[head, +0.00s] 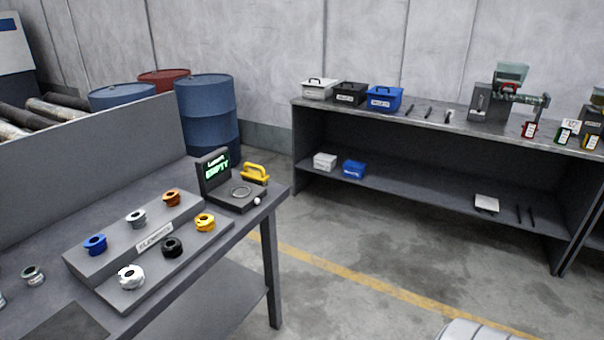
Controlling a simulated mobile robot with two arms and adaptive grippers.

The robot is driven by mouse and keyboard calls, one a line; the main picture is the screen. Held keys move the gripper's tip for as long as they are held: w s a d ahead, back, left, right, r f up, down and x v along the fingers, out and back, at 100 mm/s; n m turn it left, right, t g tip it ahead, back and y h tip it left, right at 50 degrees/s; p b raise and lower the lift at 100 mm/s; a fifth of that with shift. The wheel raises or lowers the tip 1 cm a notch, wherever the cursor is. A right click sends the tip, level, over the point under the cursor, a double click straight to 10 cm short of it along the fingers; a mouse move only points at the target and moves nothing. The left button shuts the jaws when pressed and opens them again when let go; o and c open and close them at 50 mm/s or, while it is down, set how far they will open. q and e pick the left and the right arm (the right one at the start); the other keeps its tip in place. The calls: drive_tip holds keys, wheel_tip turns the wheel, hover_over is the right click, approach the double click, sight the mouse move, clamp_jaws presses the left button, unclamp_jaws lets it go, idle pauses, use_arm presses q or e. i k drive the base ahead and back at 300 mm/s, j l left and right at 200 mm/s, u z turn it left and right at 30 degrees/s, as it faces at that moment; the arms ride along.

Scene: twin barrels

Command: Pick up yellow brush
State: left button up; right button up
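A yellow object with a raised loop handle (255,173), which looks like the yellow brush, sits at the far right corner of the near grey table (170,180). It stands just behind a black device (213,175) with a green lit display and a round plate. Its underside and any bristles are too small to make out. Neither of my grippers is in view.
A stepped holder (128,262) on the near table carries several coloured ring-shaped pieces. A long shelf bench (430,180) with boxes and tools stands along the wall. Blue barrels (207,105) stand behind the table. The floor (340,240) between table and bench is clear.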

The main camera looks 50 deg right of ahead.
sight(260, 179)
drive_tip(key=z, duration=1.2)
drive_tip(key=u, duration=3.25)
drive_tip(key=z, duration=3.2)
drive_tip(key=i+l, duration=0.2)
drive_tip(key=i, duration=0.25)
drive_tip(key=z, duration=0.05)
